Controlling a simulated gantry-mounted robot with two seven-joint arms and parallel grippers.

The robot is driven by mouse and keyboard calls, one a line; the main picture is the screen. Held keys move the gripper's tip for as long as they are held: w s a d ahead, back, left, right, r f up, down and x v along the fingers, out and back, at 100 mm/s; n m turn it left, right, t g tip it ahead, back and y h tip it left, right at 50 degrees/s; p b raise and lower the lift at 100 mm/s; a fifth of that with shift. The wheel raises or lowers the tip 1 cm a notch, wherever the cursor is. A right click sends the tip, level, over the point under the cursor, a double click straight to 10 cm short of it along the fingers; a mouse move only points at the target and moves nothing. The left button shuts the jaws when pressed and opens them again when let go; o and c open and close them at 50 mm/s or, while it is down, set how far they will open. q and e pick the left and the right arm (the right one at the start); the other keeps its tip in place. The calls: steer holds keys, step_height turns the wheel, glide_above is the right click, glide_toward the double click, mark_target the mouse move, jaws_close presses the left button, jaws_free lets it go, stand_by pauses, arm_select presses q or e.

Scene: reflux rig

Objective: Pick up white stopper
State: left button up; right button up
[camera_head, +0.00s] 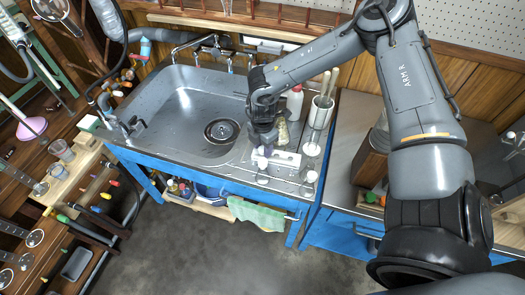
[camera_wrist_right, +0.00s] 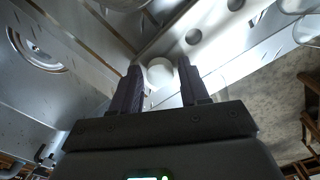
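The white stopper (camera_wrist_right: 160,72) is a small pale, round-topped piece. In the right wrist view it sits between the tips of my right gripper (camera_wrist_right: 160,82), with narrow dark gaps at its sides. The two dark fingers stand apart, open, one on each side of it. In the head view my right gripper (camera_head: 263,145) points down over the drainboard right of the basin. A small white piece (camera_head: 262,161) shows just below its fingers; the gripper hides part of that area. My left gripper is not in view.
A perforated metal rack (camera_head: 285,159) lies under the gripper. Several clear glass pieces, one at the right (camera_head: 311,149), stand close by. A white bottle (camera_head: 295,103) and a cup with brushes (camera_head: 321,112) stand behind. The sink basin (camera_head: 190,110) is empty.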

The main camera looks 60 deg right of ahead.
steer(key=c, duration=0.8)
steer(key=shift+o, duration=0.2)
steer(key=shift+r, duration=0.15)
